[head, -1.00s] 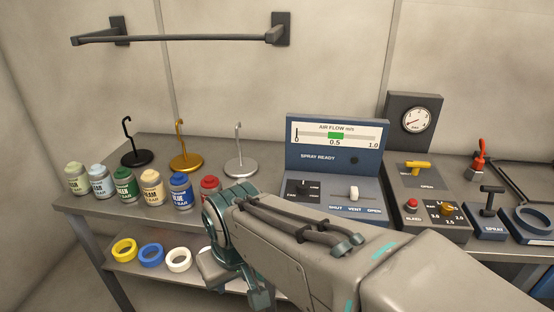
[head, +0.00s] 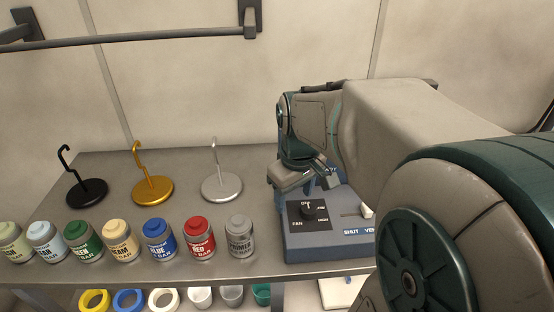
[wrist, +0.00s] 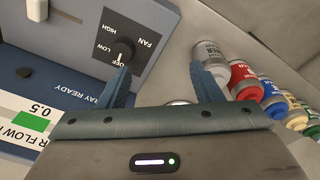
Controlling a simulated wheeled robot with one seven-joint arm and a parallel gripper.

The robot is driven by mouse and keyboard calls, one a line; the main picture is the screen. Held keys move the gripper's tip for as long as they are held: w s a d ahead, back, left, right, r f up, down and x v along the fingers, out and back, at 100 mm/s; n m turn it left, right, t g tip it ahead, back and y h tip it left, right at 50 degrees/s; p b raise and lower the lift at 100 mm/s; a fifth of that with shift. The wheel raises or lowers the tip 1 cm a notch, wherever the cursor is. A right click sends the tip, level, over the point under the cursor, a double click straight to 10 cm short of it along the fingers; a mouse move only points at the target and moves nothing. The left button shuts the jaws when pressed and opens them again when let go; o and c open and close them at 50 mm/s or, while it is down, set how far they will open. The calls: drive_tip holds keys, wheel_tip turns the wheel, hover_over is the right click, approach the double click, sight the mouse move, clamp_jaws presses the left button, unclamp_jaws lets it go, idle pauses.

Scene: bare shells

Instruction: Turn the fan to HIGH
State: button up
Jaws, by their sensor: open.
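The black fan knob (head: 308,211) sits on a dark square plate on the blue control box (head: 300,245). The knob also shows in the wrist view (wrist: 125,47), seen upside down, with OFF, LOW and HIGH printed around it. Its white pointer mark faces OFF. My gripper (wrist: 163,85) is open and empty, its two blue fingers apart. In the wrist view the knob lies up and left of the fingers, close to the left fingertip but not between them. In the head view my gripper is above and behind the knob, its fingers partly hidden.
A white vent slider (wrist: 27,10) is on the same box, and the air flow display (wrist: 25,118) stands behind. Several paint jars, including a grey primer jar (head: 240,237), stand left of the box. Three hook stands, one silver (head: 221,185), are behind them.

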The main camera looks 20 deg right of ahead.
sight(309, 208)
drive_tip(key=w+d+r+n+g+p, duration=0.1)
drive_tip(key=w+d+r+n+p, duration=0.1)
drive_tip(key=w+d, duration=0.4)
drive_tip(key=shift+n, duration=0.3)
drive_tip(key=f, duration=0.9)
drive_tip(key=s+f+p, duration=0.1)
drive_tip(key=f, duration=0.3)
drive_tip(key=shift+d+f, duration=0.25)
drive_tip(key=shift+d, duration=0.15)
